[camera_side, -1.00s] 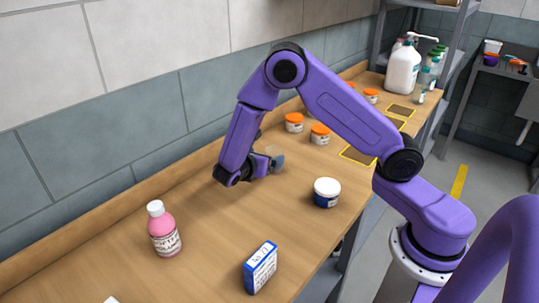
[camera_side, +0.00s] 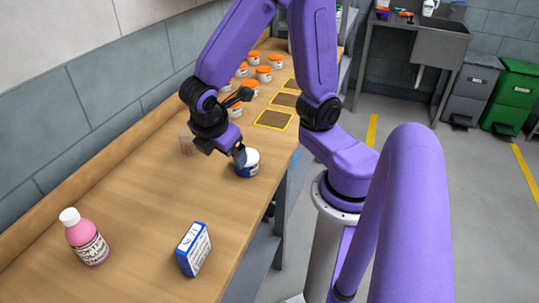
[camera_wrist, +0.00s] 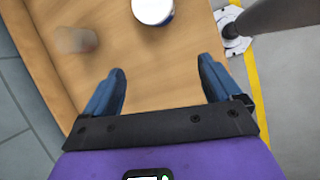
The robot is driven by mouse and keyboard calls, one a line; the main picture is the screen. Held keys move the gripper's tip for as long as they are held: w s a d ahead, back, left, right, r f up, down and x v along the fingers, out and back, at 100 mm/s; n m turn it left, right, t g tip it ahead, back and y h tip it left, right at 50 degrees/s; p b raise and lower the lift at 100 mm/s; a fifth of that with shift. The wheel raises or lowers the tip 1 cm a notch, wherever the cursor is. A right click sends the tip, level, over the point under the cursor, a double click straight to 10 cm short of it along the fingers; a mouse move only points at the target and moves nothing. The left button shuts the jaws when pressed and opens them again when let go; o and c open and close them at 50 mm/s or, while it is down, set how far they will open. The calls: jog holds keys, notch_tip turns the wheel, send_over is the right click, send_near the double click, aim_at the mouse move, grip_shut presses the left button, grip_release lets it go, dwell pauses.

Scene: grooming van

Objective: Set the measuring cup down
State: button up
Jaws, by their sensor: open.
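The measuring cup (camera_side: 187,143) appears to be the small, see-through cup standing on the bench, partly behind my wrist. In the wrist view a blurred, clear cup (camera_wrist: 76,40) is at upper left, outside and beyond my fingers. My gripper (camera_wrist: 160,66) is open, with nothing between its blue fingers. In the side view my gripper (camera_side: 238,154) is to the right of the cup, in front of or beside a blue jar with a white lid (camera_side: 249,164). The jar's lid (camera_wrist: 152,10) shows beyond the fingertips. I cannot tell whether the fingers touch the jar.
A pink bottle (camera_side: 86,238) and a blue-and-white box (camera_side: 193,249) stand at the near end of the bench. Several orange-lidded jars (camera_side: 264,74) and yellow-edged dark mats (camera_side: 273,119) are farther back. The bench (camera_side: 140,205) is clear in between.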

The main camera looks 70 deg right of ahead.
jog(key=s+a+r+m+g+y, duration=0.1)
jog(key=s+y, duration=0.4)
jog(key=s, duration=0.6)
jog(key=shift+s+a+r+m, duration=0.25)
jog(key=shift+s+r+m, duration=0.1)
jog(key=shift+r+m, duration=0.35)
